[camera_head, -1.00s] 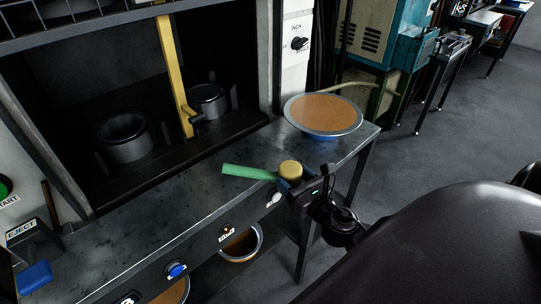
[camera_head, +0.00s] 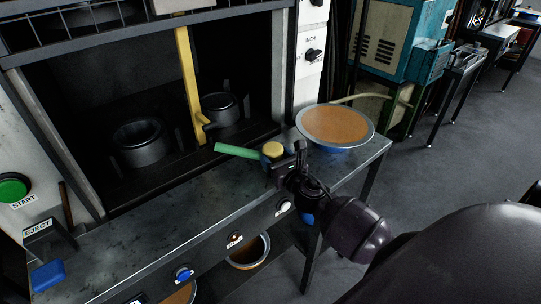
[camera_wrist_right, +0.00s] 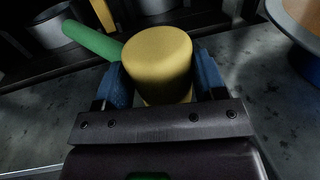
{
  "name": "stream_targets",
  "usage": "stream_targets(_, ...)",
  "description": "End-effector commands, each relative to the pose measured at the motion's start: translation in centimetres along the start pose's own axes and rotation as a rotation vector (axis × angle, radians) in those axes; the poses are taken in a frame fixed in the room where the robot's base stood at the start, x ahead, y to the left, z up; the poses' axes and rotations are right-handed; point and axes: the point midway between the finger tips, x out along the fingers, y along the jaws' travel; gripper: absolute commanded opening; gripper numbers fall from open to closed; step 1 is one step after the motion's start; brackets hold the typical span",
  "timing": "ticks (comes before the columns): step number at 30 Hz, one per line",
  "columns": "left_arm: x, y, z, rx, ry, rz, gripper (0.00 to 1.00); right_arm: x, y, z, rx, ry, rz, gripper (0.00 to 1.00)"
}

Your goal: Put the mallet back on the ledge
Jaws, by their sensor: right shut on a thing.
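The mallet has a yellow round head (camera_head: 272,149) and a green handle (camera_head: 235,151) in the head view. My right gripper (camera_head: 272,160) is shut on the mallet head, over the metal ledge (camera_head: 160,215). In the right wrist view the yellow head (camera_wrist_right: 158,58) sits between the two blue fingers of my right gripper (camera_wrist_right: 158,85), and the green handle (camera_wrist_right: 92,40) points to the upper left. I cannot tell whether the mallet touches the ledge. My left gripper is not in view.
A bowl of brown material (camera_head: 336,126) stands on the ledge just right of my right gripper. A yellow upright bar (camera_head: 189,85) and dark cylindrical pots (camera_head: 140,144) stand in the recess behind. The ledge's left stretch is mostly clear, with a blue block (camera_head: 47,275) at its far left.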

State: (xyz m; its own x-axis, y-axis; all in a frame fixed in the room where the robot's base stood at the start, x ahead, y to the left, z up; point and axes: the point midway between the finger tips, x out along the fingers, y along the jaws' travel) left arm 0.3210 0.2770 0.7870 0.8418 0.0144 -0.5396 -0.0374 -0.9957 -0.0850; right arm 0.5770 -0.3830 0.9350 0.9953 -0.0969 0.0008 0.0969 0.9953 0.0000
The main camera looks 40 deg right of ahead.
Motion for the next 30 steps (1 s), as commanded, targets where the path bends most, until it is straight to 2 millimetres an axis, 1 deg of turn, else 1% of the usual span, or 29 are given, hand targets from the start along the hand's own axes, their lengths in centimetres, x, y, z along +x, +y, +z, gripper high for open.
stream_targets(2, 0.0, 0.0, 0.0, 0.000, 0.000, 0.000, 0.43, 0.7, 0.0, 0.1, 0.000, -0.002, 0.000, 0.29)
stream_targets(8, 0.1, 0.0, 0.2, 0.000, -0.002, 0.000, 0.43, 3.5, 0.0, 0.2, 0.001, -0.003, -0.001, 0.29)
stream_targets(10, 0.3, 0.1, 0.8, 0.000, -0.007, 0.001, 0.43, 3.4, 0.1, -1.1, 0.003, 0.002, -0.001, 0.29)
stream_targets(12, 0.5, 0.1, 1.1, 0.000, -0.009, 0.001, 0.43, 3.4, 0.0, -1.5, 0.003, 0.002, -0.001, 0.29)
stream_targets(21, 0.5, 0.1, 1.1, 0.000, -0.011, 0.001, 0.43, 3.4, 0.0, -1.4, 0.001, -0.002, 0.000, 0.29)
stream_targets(26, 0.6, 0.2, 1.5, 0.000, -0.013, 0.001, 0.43, 3.4, 0.0, -1.8, 0.000, -0.001, 0.000, 0.29)
stream_targets(27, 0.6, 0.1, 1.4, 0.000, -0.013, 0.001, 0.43, 3.4, 0.0, -1.8, 0.000, 0.001, 0.000, 0.69)
stream_targets(29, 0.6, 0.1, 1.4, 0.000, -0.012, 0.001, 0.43, 3.4, 0.0, -1.8, 0.000, 0.000, 0.000, 0.78)
stream_targets(30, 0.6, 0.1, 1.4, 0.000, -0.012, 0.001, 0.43, 3.4, 0.0, -1.8, 0.000, 0.000, 0.000, 0.84)
